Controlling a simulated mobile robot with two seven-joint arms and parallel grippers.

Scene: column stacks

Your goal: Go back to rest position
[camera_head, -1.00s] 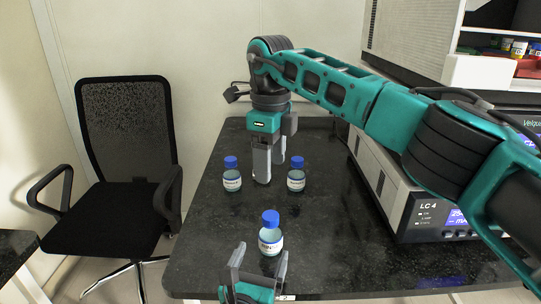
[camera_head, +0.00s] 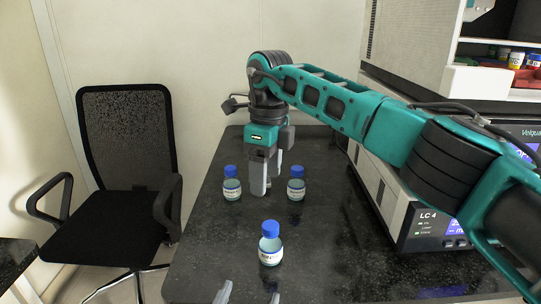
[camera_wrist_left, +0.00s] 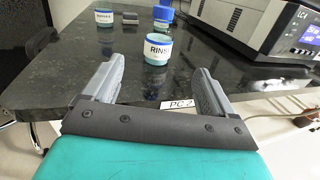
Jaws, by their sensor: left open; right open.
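Three blue-capped bottles stand upright on the black bench (camera_head: 330,250). The front bottle (camera_head: 270,245) is nearest me; it also shows in the left wrist view (camera_wrist_left: 157,50), with a label starting "RINS". The back left bottle (camera_head: 232,185) and back right bottle (camera_head: 296,184) stand on either side of my right gripper (camera_head: 266,188). That gripper points down between them, open and empty. My left gripper (camera_head: 249,296) is at the bottom edge, in front of the front bottle and apart from it. Its fingers also show in the left wrist view (camera_wrist_left: 153,92), spread and empty.
An instrument marked LC 4 (camera_head: 428,222) stands on the right of the bench, behind my right arm. A black office chair (camera_head: 125,180) is to the left. A label reading PC (camera_wrist_left: 177,104) is on the bench's front edge.

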